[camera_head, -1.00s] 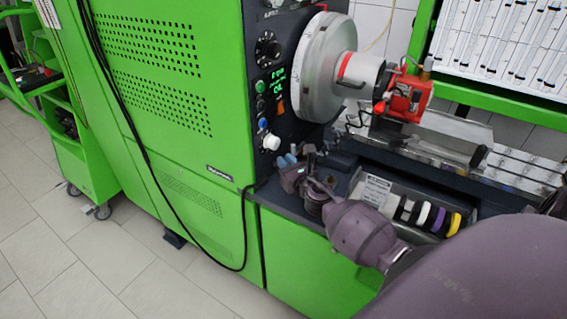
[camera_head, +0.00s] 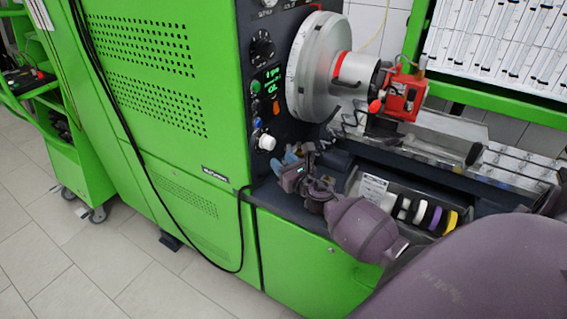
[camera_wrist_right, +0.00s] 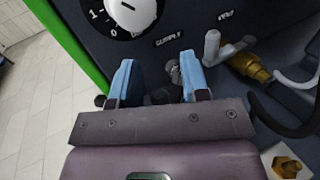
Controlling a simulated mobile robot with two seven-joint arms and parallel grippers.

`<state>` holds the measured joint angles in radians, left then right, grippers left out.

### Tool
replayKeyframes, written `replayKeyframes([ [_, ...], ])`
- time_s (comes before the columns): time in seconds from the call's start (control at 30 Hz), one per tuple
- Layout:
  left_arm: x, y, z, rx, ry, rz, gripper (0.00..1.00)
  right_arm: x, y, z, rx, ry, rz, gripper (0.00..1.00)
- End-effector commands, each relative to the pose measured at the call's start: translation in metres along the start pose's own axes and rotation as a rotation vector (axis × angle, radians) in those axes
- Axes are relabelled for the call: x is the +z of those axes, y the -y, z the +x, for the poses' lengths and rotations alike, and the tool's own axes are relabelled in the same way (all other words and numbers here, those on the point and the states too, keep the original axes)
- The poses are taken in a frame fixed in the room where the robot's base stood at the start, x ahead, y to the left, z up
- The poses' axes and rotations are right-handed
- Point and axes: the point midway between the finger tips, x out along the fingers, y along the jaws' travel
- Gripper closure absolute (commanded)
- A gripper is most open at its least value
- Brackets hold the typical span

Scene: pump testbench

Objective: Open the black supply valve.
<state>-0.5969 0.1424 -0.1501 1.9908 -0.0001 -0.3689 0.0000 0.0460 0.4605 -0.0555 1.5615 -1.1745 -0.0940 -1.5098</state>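In the right wrist view, a small dark valve (camera_wrist_right: 174,72) sits on the dark panel below the SUPPLY label, between my right gripper's fingers; I take it for the supply valve. More dark parts show lower in the gap, partly hidden by the gripper body. My right gripper (camera_wrist_right: 159,80) is open, its two blue fingers apart and pointing at the panel. I cannot tell whether either finger touches the valve. In the head view my right gripper (camera_head: 297,154) is at the panel's lower edge, and the valve is not distinguishable there. My left gripper is not in view.
A light grey lever (camera_wrist_right: 212,46) and a brass fitting (camera_wrist_right: 250,66) are close to the right finger. A numbered dial (camera_wrist_right: 130,14) is above the left finger. A white knob (camera_head: 266,142) is above the gripper in the head view. A tray (camera_head: 375,188) of coloured rings is to its right.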

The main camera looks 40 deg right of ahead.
Motion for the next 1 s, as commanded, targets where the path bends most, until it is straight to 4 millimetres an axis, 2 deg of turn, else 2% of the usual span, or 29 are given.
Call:
replayKeyframes([
  [0.27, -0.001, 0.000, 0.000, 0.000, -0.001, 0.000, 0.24, -0.001, 0.000, -0.008, -0.001, -0.001, 0.000, 0.58],
  [0.7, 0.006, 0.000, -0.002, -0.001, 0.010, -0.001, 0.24, -0.002, 0.000, -0.080, -0.001, -0.002, -0.001, 0.58],
  [1.0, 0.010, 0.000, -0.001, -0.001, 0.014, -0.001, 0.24, 0.000, 0.000, -0.106, 0.000, 0.000, 0.000, 0.58],
])
